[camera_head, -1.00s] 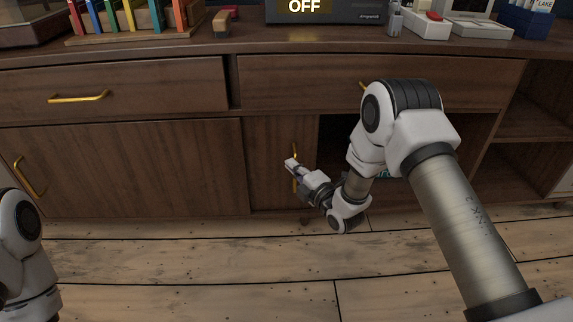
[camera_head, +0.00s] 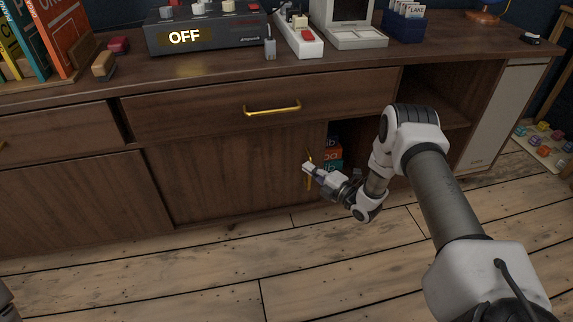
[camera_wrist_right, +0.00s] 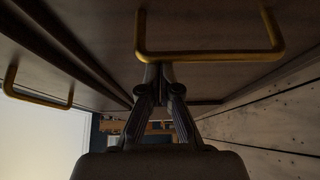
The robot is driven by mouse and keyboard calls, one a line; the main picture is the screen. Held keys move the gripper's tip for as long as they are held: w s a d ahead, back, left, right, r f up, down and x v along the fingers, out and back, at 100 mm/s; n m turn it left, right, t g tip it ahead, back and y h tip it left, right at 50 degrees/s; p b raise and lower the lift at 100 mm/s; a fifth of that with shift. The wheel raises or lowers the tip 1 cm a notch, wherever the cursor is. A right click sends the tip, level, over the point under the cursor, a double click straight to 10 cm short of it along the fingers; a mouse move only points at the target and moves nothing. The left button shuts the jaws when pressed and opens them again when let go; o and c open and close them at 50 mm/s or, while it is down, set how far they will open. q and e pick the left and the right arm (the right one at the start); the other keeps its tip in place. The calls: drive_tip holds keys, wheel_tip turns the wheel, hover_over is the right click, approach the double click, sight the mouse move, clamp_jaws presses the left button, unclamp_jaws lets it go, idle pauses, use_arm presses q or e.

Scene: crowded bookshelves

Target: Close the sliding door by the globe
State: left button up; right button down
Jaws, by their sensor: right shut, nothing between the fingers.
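The brown sliding door (camera_head: 235,175) in the cabinet's lower front stands partly across its bay, with an open gap at its right edge. Its upright gold handle (camera_head: 309,183) is near that edge. My right gripper (camera_head: 307,167) is shut and empty, against or just beside the handle. In the right wrist view the handle (camera_wrist_right: 210,57) crosses close above the shut fingertips (camera_wrist_right: 158,72); contact is unclear. An orange stand (camera_head: 485,16), apparently the globe's, is cut off at the top right. My left gripper is out of view.
Colourful boxes (camera_head: 333,152) show in the gap behind my right arm. A drawer with a gold handle (camera_head: 272,109) sits above the door. An open shelf (camera_head: 432,98) lies to the right. The wooden floor (camera_head: 190,275) in front is clear.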

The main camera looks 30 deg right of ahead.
drive_tip(key=s+d, duration=0.2)
drive_tip(key=d, duration=0.7)
drive_tip(key=s+d, duration=0.3)
drive_tip(key=d, duration=0.6)
drive_tip(key=shift+p, duration=0.45)
drive_tip(key=shift+r, duration=0.1)
